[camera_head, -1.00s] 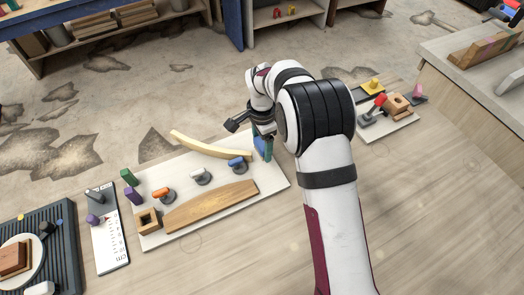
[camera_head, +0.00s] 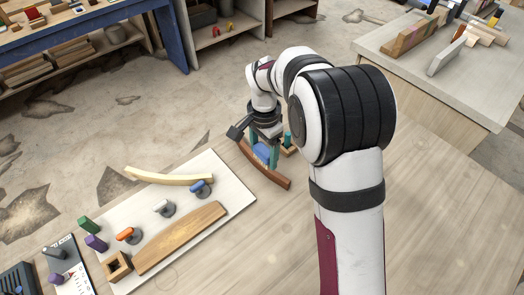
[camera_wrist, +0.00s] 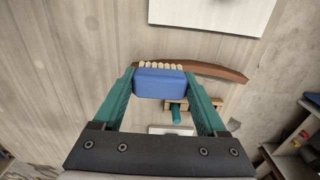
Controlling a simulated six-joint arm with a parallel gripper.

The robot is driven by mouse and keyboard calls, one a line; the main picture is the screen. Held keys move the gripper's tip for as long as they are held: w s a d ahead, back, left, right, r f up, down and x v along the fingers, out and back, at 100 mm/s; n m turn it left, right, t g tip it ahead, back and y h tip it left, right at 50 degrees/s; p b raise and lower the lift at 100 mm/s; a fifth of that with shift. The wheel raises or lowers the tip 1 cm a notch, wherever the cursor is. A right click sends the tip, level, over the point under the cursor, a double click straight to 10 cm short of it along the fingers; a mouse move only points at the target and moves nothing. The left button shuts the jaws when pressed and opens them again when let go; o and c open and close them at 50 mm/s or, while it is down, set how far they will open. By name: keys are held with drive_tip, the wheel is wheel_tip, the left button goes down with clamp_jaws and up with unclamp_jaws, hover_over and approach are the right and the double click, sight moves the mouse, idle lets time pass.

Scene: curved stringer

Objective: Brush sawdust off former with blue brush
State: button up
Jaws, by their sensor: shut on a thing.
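My gripper (camera_wrist: 160,88) is shut on a blue brush (camera_wrist: 160,83), one teal finger on each side. Its pale bristles (camera_wrist: 160,66) point away from the palm and overlap the left part of the former (camera_wrist: 218,72), a reddish-brown curved wooden piece. I cannot tell whether the bristles touch it. In the head view the former (camera_head: 277,178) lies on the table just right of the white board, and the brush (camera_head: 262,153) is at its far side, partly hidden by the fingers. No sawdust can be made out.
The white board (camera_head: 237,196) carries a pale curved strip (camera_head: 170,177), a long brown wooden piece (camera_head: 180,238) and several clamps. A wooden item with a teal handle (camera_wrist: 177,115) lies close beside the former. The table right of the board is mostly clear.

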drive_tip(key=shift+c, duration=1.4)
drive_tip(key=s+a+n, duration=0.4)
drive_tip(key=s+a, duration=0.2)
drive_tip(key=a, duration=0.3)
drive_tip(key=n, duration=0.5)
hover_over(201, 218)
drive_tip(key=f, duration=0.2)
drive_tip(key=shift+d+f, duration=0.1)
drive_tip(key=shift+f, duration=3.9)
drive_tip(key=shift+s+a, duration=0.6)
drive_tip(key=shift+a, duration=0.05)
drive_tip(key=shift+c, duration=1.3)
drive_tip(key=shift+s+a, duration=4.2)
drive_tip(key=shift+s, duration=0.05)
drive_tip(key=shift+w+d, duration=4.75)
drive_tip(key=shift+w, duration=0.05)
drive_tip(key=shift+s+a, duration=4.85)
drive_tip(key=shift+w+d, duration=4.9)
wheel_tip(201, 218, up, 8)
drive_tip(key=shift+r, duration=0.2)
